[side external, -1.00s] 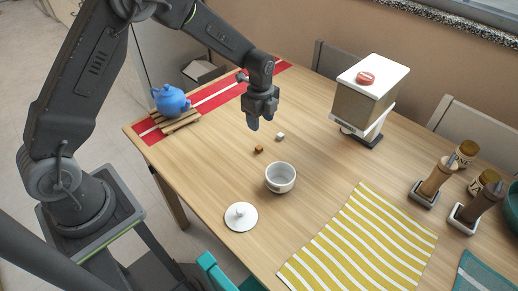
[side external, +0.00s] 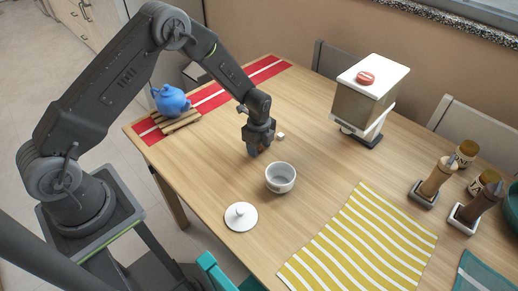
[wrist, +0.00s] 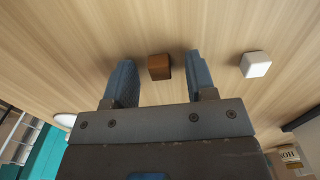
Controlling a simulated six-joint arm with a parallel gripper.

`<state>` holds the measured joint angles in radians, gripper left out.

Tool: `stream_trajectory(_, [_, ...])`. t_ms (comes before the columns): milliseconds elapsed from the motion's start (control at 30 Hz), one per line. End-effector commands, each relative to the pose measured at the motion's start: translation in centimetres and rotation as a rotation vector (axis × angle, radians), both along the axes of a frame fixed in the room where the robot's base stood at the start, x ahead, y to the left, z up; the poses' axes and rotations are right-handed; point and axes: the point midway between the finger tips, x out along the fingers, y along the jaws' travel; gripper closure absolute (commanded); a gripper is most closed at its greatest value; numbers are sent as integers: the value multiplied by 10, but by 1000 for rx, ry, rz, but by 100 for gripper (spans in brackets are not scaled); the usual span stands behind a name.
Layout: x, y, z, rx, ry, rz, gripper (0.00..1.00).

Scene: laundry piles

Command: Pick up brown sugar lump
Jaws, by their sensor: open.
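The brown sugar lump (wrist: 159,67) is a small brown cube on the wooden table. In the side view my gripper (side external: 256,150) points down low over the table and hides the brown lump. The gripper is open and holds nothing. A white sugar lump (wrist: 256,64) lies to the right, outside the fingers; it also shows in the side view (side external: 281,136).
A white bowl (side external: 281,178) stands close to my gripper, with a white lid (side external: 241,216) on the table nearby. A blue teapot (side external: 170,99) sits on a wooden trivet (side external: 178,122). A dispenser (side external: 363,98) stands at the back. A yellow striped cloth (side external: 360,245) lies in front.

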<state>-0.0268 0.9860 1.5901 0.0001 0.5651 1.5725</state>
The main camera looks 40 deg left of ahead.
Motion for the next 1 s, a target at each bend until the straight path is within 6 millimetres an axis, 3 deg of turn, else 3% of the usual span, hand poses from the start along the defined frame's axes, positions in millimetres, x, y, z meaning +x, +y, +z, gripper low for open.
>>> stream_trajectory(133, [0,0,0,0,0,0,49])
stream_trajectory(667, [0,0,0,0,0,1,100])
stream_trajectory(1000, [0,0,3,0,0,1,100])
